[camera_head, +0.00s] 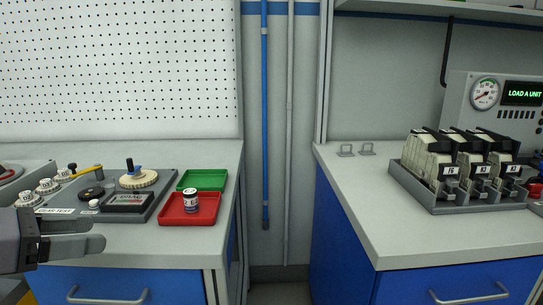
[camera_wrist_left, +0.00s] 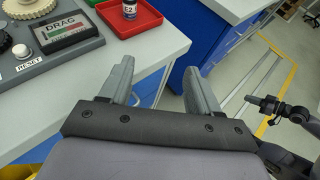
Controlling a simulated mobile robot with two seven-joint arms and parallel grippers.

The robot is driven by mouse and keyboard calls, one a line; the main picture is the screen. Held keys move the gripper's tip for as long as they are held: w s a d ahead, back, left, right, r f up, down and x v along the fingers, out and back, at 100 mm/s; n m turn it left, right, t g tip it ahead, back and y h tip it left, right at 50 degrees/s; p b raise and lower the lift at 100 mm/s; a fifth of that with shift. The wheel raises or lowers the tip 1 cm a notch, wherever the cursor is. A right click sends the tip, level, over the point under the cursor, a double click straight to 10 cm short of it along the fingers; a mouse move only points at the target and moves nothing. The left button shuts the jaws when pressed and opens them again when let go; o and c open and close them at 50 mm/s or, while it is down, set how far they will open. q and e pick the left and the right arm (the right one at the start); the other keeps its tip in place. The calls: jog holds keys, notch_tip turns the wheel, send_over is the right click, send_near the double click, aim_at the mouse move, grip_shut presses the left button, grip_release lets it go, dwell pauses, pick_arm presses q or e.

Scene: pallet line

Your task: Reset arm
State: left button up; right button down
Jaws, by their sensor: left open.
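My left gripper (camera_head: 92,236) reaches in from the left in the head view, in front of the left bench's grey tester (camera_head: 70,205). In the left wrist view its two fingers (camera_wrist_left: 158,82) stand apart with nothing between them, above the floor beside the bench edge. A small jar labelled E2 (camera_head: 190,201) stands upright in a red tray (camera_head: 207,217), apart from the gripper. The jar also shows at the top of the left wrist view (camera_wrist_left: 129,10).
A green tray (camera_head: 204,174) lies behind the red one. The tester carries a dial wheel (camera_head: 138,180) and a DRAG display (camera_wrist_left: 68,33). A rack (camera_head: 445,207) of labelled units and a gauge box (camera_head: 472,117) stand on the right bench. A gap separates the benches.

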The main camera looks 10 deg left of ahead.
pick_arm(q)
jog(key=d+f+n+t+y, duration=0.25)
jog(key=f+n, duration=0.75)
jog(key=n, duration=0.5)
jog(key=d+f+n+t+y, duration=0.15)
jog(key=f+n+t, duration=0.25)
jog(key=f+n, duration=0.8)
jog(key=s+d+f+n+g, duration=0.4)
jog(key=d+f+n, duration=0.3)
jog(key=f, duration=0.1)
jog(key=s+d+f+n+g, duration=0.4)
jog(key=s+d+f+n, duration=0.15)
jog(key=f, duration=0.25)
notch_tip(320, 180, up, 13)
jog(key=p, duration=1.5)
jog(key=shift+a+r+y+p, duration=0.15)
jog(key=shift+a+y+p, duration=0.15)
jog(key=shift+y+p, duration=0.1)
jog(key=shift+t, duration=0.25)
jog(key=c, duration=0.4)
jog(key=shift+o, duration=0.2)
jog(key=shift+a+n, duration=0.1)
jog(key=shift+n, duration=0.15)
pick_arm(e)
notch_tip(320, 180, up, 13)
jog(key=d, duration=0.1)
jog(key=shift+s, duration=0.45)
